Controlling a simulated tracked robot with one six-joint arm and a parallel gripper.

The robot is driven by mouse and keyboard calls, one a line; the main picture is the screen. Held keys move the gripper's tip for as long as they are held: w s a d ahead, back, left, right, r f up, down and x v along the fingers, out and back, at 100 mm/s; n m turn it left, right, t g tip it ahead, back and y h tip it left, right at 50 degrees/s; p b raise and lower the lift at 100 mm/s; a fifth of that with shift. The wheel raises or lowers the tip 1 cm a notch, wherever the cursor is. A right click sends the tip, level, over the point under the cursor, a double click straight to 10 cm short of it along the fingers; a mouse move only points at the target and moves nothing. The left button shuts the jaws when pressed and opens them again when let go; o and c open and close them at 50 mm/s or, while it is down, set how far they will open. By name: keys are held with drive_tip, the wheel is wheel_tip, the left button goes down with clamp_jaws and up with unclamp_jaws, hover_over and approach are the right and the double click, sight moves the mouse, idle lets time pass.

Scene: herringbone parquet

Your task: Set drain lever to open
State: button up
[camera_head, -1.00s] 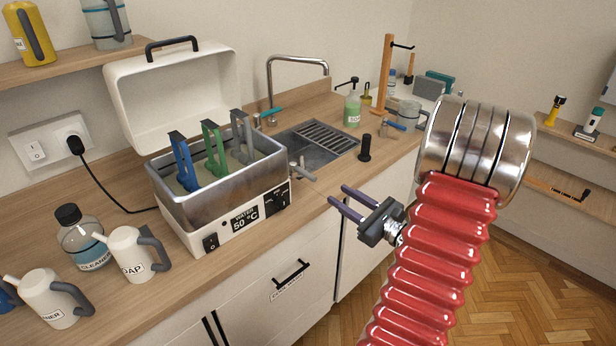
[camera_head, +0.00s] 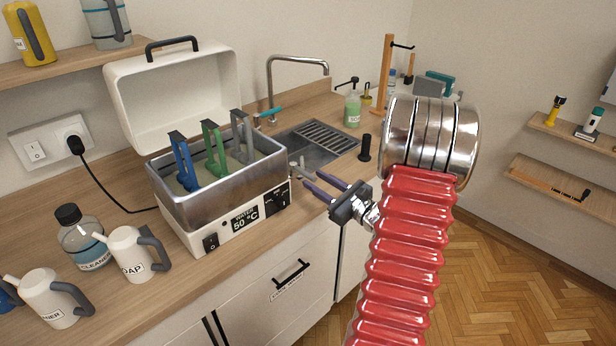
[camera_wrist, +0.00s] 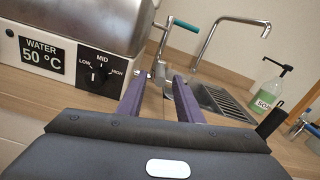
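The heated water bath (camera_head: 222,205) stands on the counter with its lid open; its front panel also shows in the wrist view (camera_wrist: 75,62). A small grey metal drain fitting with its lever (camera_head: 298,170) sticks out from the bath's right side. In the wrist view the fitting (camera_wrist: 160,74) shows between the fingertips, but its lever position is too small to tell. My gripper (camera_head: 311,178) is open, with two parallel purple fingers pointing at the fitting. The fingertips are close to it; I cannot tell whether they touch. Nothing is visibly held.
A sink with a drain grid (camera_head: 318,138) and a tap (camera_head: 298,62) lies behind. A teal-handled lever (camera_head: 268,113) stands by the tap. A dark upright cylinder (camera_head: 364,148) and a soap bottle (camera_head: 352,108) stand right. Pots and a cleaner bottle (camera_head: 84,238) stand front left.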

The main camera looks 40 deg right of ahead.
sight(296, 168)
drive_tip(key=shift+w, duration=2.15)
clamp_jaws()
